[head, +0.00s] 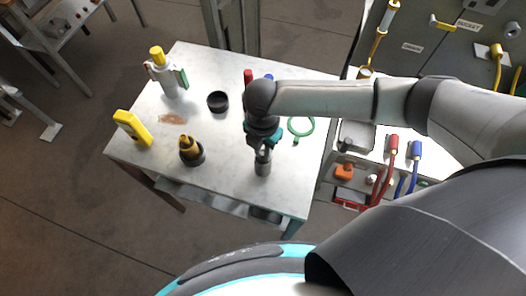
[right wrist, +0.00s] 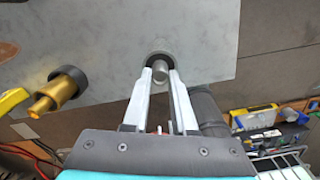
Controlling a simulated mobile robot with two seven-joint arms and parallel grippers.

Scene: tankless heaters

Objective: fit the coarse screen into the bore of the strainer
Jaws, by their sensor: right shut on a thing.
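My right gripper (head: 263,148) points down over the front right of the table. It is shut on a small grey cylinder, which I take to be the coarse screen (right wrist: 160,71). Below it is a grey round holder (head: 263,168) with a dark opening; in the right wrist view its rim (right wrist: 147,60) surrounds the cylinder's end. I cannot tell whether the cylinder is inside or just above it. A brass fitting, probably the strainer (head: 187,146), is in a black round base (head: 197,158) to the left; it also shows in the right wrist view (right wrist: 55,93). My left gripper is out of view.
A green ring (head: 300,127) lies to the right. A panel with pipes and red and blue valves (head: 392,146) stands beyond the right edge.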

